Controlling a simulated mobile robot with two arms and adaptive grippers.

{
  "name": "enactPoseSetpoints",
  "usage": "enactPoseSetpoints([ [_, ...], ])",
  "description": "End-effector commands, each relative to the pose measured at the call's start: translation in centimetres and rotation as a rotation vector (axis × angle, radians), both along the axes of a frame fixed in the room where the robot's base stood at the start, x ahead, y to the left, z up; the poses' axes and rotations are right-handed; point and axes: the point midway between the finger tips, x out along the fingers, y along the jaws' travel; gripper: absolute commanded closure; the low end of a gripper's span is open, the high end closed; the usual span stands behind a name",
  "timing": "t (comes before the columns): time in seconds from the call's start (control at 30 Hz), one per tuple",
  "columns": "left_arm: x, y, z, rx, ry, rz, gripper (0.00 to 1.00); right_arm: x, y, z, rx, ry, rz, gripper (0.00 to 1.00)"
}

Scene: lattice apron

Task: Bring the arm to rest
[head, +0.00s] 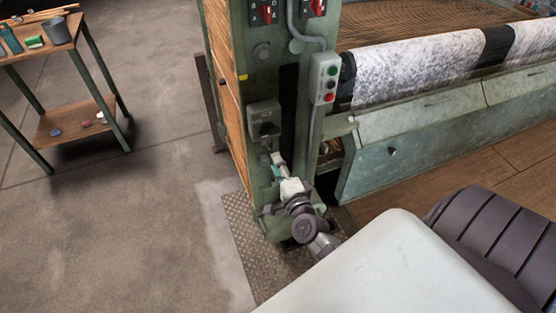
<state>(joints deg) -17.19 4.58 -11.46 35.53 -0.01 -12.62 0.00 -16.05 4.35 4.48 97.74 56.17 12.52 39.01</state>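My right arm reaches in low in the middle, and its gripper (277,160) points up along the green machine post (277,85). The gripper is small here, and I cannot tell whether its fingers are open or shut. It shows just below a dark grey switch box (263,113) on the post. Whether it touches the box or the post cannot be told. Nothing is clearly seen held in it. My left gripper is not in view.
A control box (325,78) with green, black and red buttons hangs on the post. A fabric roll (415,72) lies right, above a green metal beam (430,125). A small wooden table (38,38) with a cup stands upper left. The concrete floor (120,220) left is clear.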

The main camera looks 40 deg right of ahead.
Motion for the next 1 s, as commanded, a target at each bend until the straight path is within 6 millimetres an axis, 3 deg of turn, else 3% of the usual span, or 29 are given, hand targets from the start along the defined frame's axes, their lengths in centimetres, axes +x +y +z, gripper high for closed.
enactPoseSetpoints([
  [0.33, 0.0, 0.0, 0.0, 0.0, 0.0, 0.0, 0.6, 0.0, 0.1, -0.3, -0.004, 0.007, 0.002, 0.61],
  [0.47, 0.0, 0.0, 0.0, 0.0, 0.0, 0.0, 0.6, -0.4, 1.0, -3.5, -0.076, 0.092, 0.037, 0.61],
  [0.57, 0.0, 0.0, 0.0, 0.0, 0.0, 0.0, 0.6, -1.6, 2.8, -9.1, -0.199, 0.236, 0.109, 0.61],
  [0.63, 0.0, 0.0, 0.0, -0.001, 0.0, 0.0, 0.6, -3.2, 4.2, -13.8, -0.313, 0.36, 0.185, 0.61],
  [0.77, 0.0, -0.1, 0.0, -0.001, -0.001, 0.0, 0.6, -7.8, 6.8, -22.5, -0.526, 0.584, 0.359, 0.61],
  [0.87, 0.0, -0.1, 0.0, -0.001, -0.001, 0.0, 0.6, -12.5, 8.3, -28.4, -0.683, 0.741, 0.514, 0.61],
  [1.0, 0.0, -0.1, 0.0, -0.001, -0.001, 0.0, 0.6, -20.5, 9.6, -35.5, -0.892, 0.935, 0.764, 0.61],
])
